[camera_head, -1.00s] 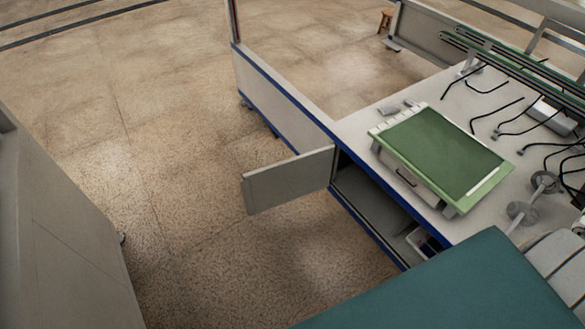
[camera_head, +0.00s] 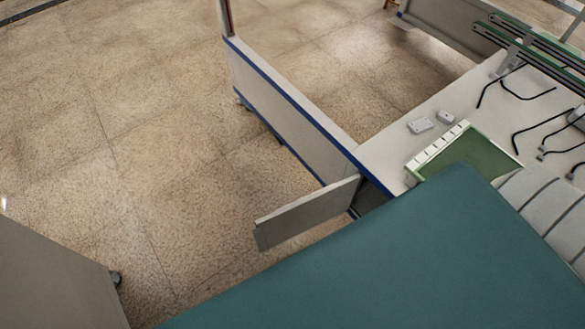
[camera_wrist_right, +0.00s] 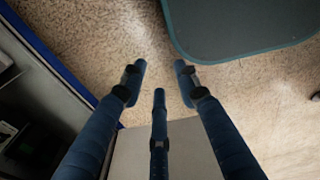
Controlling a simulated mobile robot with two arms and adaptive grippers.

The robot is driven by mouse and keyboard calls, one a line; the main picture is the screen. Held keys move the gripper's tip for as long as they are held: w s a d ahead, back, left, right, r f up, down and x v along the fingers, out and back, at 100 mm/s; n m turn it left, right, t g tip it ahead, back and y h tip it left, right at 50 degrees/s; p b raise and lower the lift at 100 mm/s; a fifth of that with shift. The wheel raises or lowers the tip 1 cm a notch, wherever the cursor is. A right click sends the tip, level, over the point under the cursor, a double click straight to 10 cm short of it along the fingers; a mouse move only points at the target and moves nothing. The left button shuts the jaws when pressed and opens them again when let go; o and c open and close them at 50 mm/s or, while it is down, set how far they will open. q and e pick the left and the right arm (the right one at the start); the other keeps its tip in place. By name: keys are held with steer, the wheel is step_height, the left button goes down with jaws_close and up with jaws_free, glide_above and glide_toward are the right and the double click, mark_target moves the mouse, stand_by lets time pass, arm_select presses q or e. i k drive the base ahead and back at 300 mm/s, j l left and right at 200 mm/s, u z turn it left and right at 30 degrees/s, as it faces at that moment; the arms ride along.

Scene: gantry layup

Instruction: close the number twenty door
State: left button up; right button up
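The door (camera_head: 308,212) is a flat grey panel at the end of the bench cabinet in the head view. It stands open, swung out to the left over the floor, and no number on it is readable. The dark cabinet opening (camera_head: 368,198) shows just beside its hinge side. In the right wrist view, my right gripper (camera_wrist_right: 160,78) is open and empty, its blue fingers spread. A grey panel (camera_wrist_right: 170,150), which looks like the door, lies below the fingers; I cannot tell whether they touch it. My left gripper is in neither current view.
The bench top (camera_head: 395,150) carries a green-topped drawing board (camera_head: 482,155) and small white boxes (camera_head: 421,125). A grey cabinet (camera_head: 50,275) stands at lower left. Floor (camera_head: 150,180) between it and the door is clear. A large teal surface blocks the lower right.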

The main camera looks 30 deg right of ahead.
mark_target(292, 219)
steer(key=i+j+z, duration=0.85)
steer(key=z, duration=0.35)
steer(key=i+j+z, duration=0.1)
steer(key=j+z, duration=0.65)
steer(key=z, duration=0.25)
steer(key=j+z, duration=0.5)
steer(key=i+j+z, duration=0.1)
steer(key=j+z, duration=0.25)
steer(key=i+j+z, duration=0.1)
steer(key=j+z, duration=0.6)
steer(key=j, duration=0.15)
